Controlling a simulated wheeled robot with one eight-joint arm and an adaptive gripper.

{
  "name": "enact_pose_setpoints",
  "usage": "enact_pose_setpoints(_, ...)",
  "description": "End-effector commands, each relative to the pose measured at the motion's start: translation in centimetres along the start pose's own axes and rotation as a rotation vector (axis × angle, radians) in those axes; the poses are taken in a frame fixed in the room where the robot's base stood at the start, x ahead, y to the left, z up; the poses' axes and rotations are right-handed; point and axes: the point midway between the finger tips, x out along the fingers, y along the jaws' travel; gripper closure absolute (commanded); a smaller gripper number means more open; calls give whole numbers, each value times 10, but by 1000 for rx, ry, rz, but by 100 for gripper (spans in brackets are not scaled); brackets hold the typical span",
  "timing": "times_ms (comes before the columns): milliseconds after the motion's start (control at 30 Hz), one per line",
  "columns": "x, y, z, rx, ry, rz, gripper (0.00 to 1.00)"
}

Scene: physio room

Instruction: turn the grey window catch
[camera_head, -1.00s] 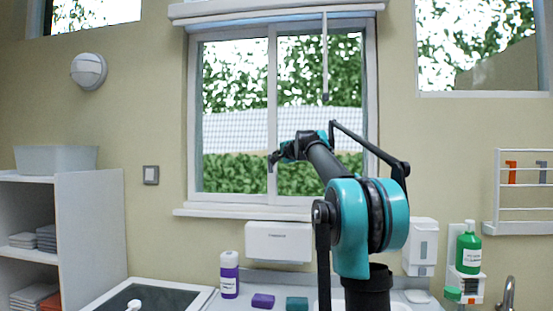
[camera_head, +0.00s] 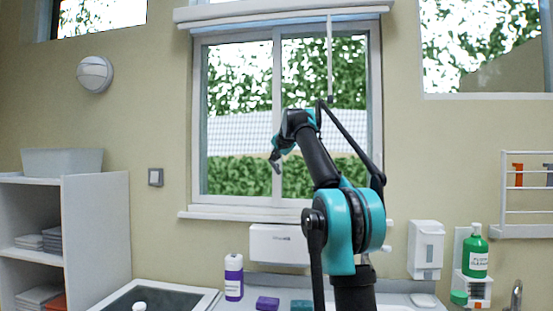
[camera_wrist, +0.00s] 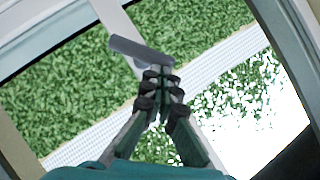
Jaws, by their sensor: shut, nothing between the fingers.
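The grey window catch (camera_wrist: 140,50) shows in the wrist view as a short grey lever on the white middle post of the window, slanting across the picture. My gripper (camera_wrist: 161,76) is shut and empty, with its dark fingertips just below the lever's right end. I cannot tell whether they touch it. In the head view my gripper (camera_head: 275,162) is in front of the window's middle post (camera_head: 277,130), about halfway up the window. The catch cannot be told apart from my gripper there.
Below the window (camera_head: 233,175) are its white sill (camera_head: 235,214) and a white dispenser (camera_head: 275,245). A blind wand (camera_head: 330,60) hangs at the window's upper right.

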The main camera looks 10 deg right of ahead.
Motion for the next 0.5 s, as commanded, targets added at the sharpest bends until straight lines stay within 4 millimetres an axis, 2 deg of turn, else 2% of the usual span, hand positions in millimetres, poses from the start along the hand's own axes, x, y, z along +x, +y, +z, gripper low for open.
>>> enact_pose_setpoints(500, 4, -8, 6, -223, -1, 148, 100)
